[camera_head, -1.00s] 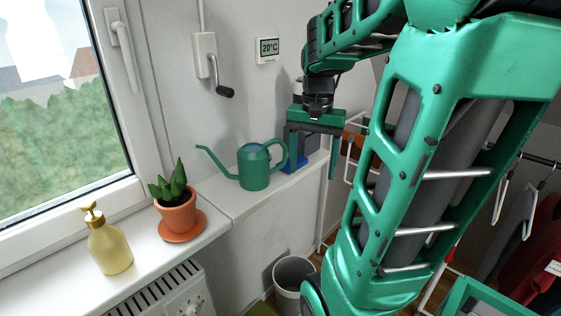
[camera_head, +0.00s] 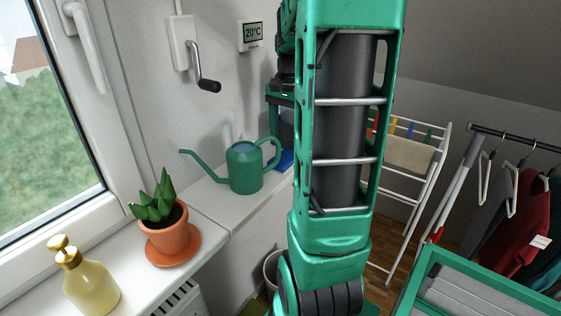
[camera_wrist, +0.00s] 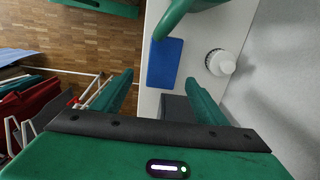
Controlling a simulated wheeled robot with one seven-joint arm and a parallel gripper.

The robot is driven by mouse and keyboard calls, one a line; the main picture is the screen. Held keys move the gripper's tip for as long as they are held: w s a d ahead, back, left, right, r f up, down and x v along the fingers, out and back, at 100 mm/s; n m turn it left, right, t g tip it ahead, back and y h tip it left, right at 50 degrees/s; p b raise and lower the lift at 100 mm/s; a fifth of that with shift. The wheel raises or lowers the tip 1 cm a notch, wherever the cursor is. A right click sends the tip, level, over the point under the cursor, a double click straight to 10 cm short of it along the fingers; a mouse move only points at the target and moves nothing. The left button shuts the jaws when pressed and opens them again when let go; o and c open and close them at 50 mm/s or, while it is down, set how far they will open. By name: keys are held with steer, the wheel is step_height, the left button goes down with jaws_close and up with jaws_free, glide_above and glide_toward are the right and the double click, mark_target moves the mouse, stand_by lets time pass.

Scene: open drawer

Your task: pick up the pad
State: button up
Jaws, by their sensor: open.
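The pad (camera_wrist: 165,62) is a flat blue rectangle lying on the white ledge (camera_wrist: 148,100). In the head view a blue corner of the pad (camera_head: 286,160) shows just right of the watering can, the rest hidden behind my arm. My gripper (camera_wrist: 158,78) is open, its two green fingers spread, with nothing between them. In the wrist view the pad lies ahead between and beyond the fingertips, apart from them as far as I can tell. In the head view my gripper is mostly hidden by my arm.
A green watering can (camera_head: 246,167) stands left of the pad, close to it. A potted plant (camera_head: 166,227), soap dispenser (camera_head: 89,281) and drying rack (camera_head: 412,160) stand farther off.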

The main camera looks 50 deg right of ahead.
mark_target(286, 155)
steer(key=shift+w+a+f, duration=0.1)
steer(key=shift+w+f, duration=0.05)
steer(key=shift+f, duration=1.2)
steer(key=shift+w+f, duration=0.15)
steer(key=shift+f, duration=1.2)
steer(key=c, duration=1.2)
steer(key=shift+o, duration=0.2)
steer(key=shift+r, duration=0.15)
